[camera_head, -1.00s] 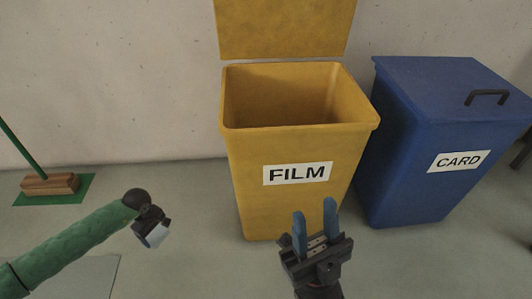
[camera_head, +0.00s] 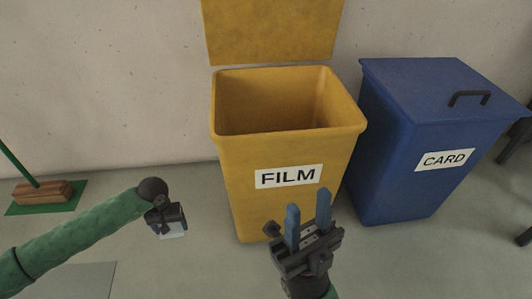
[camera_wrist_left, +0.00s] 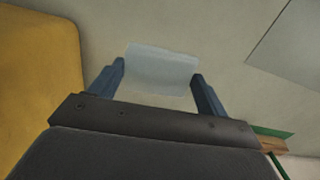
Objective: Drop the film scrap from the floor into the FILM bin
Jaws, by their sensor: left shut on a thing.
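The yellow FILM bin (camera_head: 288,150) stands in the middle of the head view with its lid (camera_head: 270,30) raised and its mouth open. My left gripper (camera_head: 172,228) is left of the bin, low and outside it, pointing downward. It is shut on the pale, translucent film scrap (camera_wrist_left: 162,68), which spans between its blue fingers in the left wrist view. The scrap also shows as a small pale patch under the gripper in the head view (camera_head: 174,236). My right gripper (camera_head: 307,217) is in front of the bin, fingers up and apart, open and empty.
A blue CARD bin (camera_head: 410,180) with a closed lid and black handle stands right of the FILM bin. The floor between brush and bin is clear.

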